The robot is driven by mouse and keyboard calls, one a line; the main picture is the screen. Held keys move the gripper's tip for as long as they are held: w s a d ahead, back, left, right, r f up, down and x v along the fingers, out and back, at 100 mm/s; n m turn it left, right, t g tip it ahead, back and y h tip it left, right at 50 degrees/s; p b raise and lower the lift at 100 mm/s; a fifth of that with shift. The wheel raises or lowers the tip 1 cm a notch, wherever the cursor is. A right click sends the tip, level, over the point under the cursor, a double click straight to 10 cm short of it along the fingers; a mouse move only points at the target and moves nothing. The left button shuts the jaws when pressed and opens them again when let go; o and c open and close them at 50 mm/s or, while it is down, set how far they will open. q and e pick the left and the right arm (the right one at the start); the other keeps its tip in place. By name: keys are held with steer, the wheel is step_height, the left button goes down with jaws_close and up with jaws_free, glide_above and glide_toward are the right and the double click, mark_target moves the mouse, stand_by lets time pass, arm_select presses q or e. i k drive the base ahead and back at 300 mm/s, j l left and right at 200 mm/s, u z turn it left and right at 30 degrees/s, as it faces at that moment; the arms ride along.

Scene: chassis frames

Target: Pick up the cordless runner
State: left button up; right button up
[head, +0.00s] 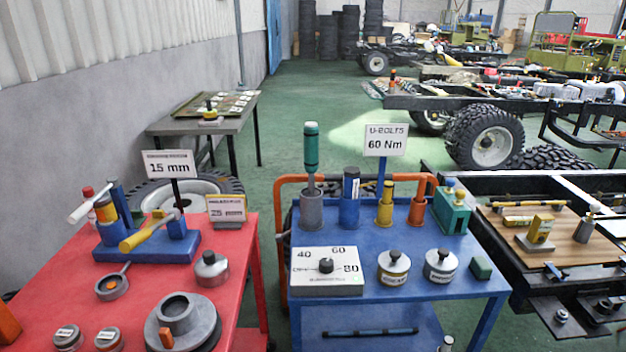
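A teal upright tool with a dark band (311,146) stands in a grey cylindrical holder (311,210) at the back left of the blue cart (415,270); it may be the cordless runner, but no label on it can be read. Beside it stand a blue cylinder (350,200), a yellow tool (384,205) and an orange piece (417,210). A green block-shaped unit (451,212) sits at the back right corner. Neither of my grippers is in view.
A "U-BOLTS 60 Nm" sign (386,140) rises behind the cart. A dial box (327,271) and two lidded tins (393,268) occupy its front. A red table (236,290) stands left, a chassis with a wooden board (555,240) right. Green floor lies behind.

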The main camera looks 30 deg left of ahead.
mark_target(311, 129)
steer(key=u, duration=0.3)
steer(key=i+l+u, duration=0.3)
steer(key=l+u, duration=0.25)
steer(key=i+l+u, duration=0.15)
steer(key=l+u, duration=0.15)
